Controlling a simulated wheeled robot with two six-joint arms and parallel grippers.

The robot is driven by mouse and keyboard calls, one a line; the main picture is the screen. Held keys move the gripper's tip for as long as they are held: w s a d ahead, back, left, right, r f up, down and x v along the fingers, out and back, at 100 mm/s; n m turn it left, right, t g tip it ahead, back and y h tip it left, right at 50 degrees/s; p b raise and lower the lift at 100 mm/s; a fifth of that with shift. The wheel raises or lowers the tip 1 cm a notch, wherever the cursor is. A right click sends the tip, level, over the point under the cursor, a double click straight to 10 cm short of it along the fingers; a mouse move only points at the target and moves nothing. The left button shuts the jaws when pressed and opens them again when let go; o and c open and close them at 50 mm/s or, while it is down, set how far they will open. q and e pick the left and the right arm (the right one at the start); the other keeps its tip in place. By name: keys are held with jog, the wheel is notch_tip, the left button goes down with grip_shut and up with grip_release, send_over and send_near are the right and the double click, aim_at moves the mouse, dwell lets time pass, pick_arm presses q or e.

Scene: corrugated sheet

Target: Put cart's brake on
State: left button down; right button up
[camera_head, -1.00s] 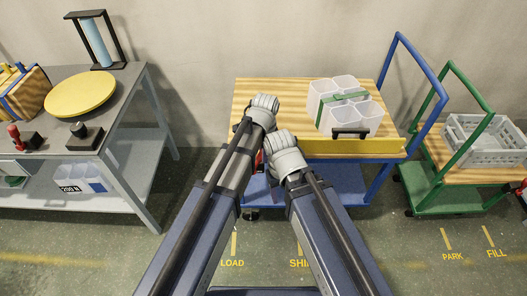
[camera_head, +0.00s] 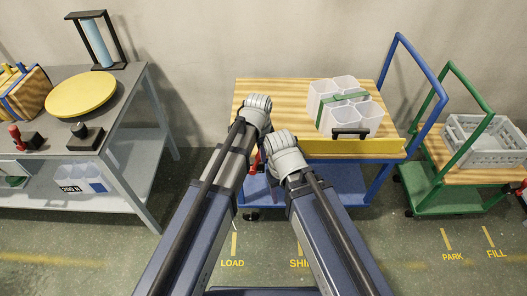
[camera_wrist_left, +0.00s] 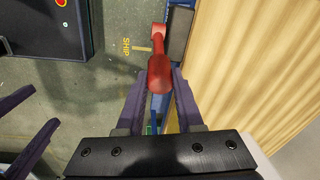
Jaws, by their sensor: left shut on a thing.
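The blue cart (camera_head: 345,185) has a wooden deck, and its red brake lever (camera_wrist_left: 160,72) stands at the near left side. My left gripper (camera_wrist_left: 160,92) is shut on the lever's rounded red end, one finger on each side. In the head view my left wrist (camera_head: 258,104) hides most of this, and only a bit of red (camera_head: 255,163) shows below it. My right wrist (camera_head: 284,155) is close beside it. Two separated dark purple fingers of my right gripper (camera_wrist_left: 30,130) show at the left edge of the left wrist view, with nothing visible between them.
White bins with a green strap (camera_head: 345,105) stand on the blue cart's deck. A green cart (camera_head: 440,190) with a grey crate (camera_head: 485,145) is at the right. A grey workbench (camera_head: 125,140) stands at the left. Floor markings read LOAD, SHIP, PARK and FILL.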

pick_arm(q)
jog(key=shift+s+a+r+h, duration=0.1)
jog(key=shift+a+r+h, duration=0.05)
jog(key=shift+a+h, duration=0.65)
jog(key=shift+a+h+b, duration=0.45)
jog(key=shift+a+h, duration=0.25)
jog(key=shift+a, duration=0.2)
jog(key=shift+a+f+h+b, duration=0.25)
jog(key=shift+a+h+b, duration=1.05)
jog(key=shift+b, duration=0.15)
jog(key=shift+a+f+h+b, duration=0.2)
jog(key=shift+a+h+b, duration=0.95)
jog(key=shift+h+b, duration=0.25)
jog(key=c, duration=0.5)
grip_release()
jog(key=shift+c, duration=0.2)
